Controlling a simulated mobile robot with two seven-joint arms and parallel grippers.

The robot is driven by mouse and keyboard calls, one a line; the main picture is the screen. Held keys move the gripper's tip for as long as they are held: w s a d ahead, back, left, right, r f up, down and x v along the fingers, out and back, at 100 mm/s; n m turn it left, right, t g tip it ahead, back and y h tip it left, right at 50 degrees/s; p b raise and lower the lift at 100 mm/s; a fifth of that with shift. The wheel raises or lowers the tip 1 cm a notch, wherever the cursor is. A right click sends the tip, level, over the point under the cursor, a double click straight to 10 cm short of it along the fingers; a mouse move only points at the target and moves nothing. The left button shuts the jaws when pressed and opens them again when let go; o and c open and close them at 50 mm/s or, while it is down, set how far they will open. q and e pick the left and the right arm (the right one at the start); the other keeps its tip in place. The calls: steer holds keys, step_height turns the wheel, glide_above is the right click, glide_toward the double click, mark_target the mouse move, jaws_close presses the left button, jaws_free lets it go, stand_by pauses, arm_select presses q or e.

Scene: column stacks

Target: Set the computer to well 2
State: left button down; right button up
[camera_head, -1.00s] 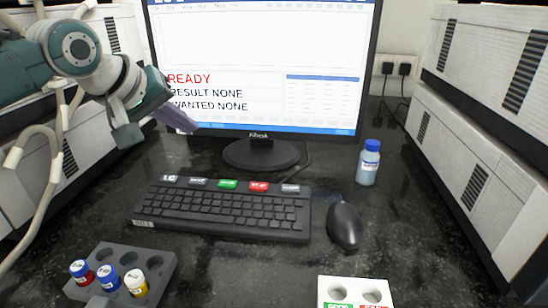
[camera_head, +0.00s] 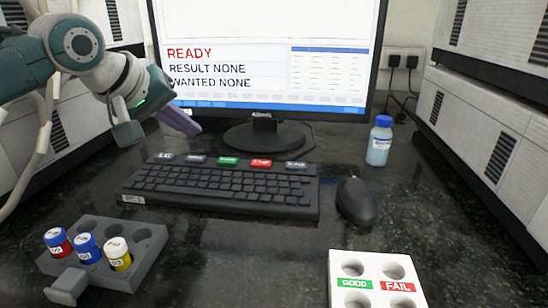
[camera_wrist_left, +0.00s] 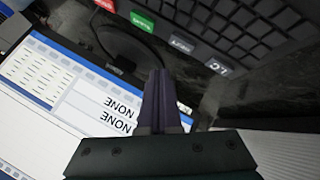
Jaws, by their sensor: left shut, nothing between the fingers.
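The computer's monitor (camera_head: 260,85) stands at the back and reads READY, RESULT NONE, WANTED NONE. Part of the screen also shows upside down in the left wrist view (camera_wrist_left: 45,115). The black keyboard (camera_head: 220,190) lies in front of it, with a row of labelled grey, green (camera_head: 228,162) and red (camera_head: 261,163) keys along its far edge. The small labels are hard to read. My left gripper (camera_head: 184,124) is shut and empty, its purple fingers in front of the screen's lower left corner, above and behind the keyboard. The fingers also show in the left wrist view (camera_wrist_left: 158,85). My right gripper is out of view.
A black mouse (camera_head: 356,201) lies right of the keyboard, with a blue-capped bottle (camera_head: 380,141) behind it. A grey rack (camera_head: 150,252) with three capped vials stands front left. A white GOOD/FAIL holder (camera_head: 375,270) stands front right. White cabinets flank both sides.

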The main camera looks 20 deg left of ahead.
mark_target(193, 164)
arm_select(q)
step_height(193, 164, down, 3)
steer(key=shift+r, duration=0.2)
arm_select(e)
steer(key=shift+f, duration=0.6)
arm_select(q)
steer(key=shift+f, duration=0.15)
stand_by(1.2)
steer(key=shift+f, duration=0.25)
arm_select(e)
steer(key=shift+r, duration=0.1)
arm_select(q)
steer(key=shift+f, duration=0.45)
stand_by(0.6)
steer(key=shift+r+p, duration=0.8)
steer(key=shift+p, duration=0.25)
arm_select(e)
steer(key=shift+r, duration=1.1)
arm_select(q)
steer(key=shift+r, duration=0.1)
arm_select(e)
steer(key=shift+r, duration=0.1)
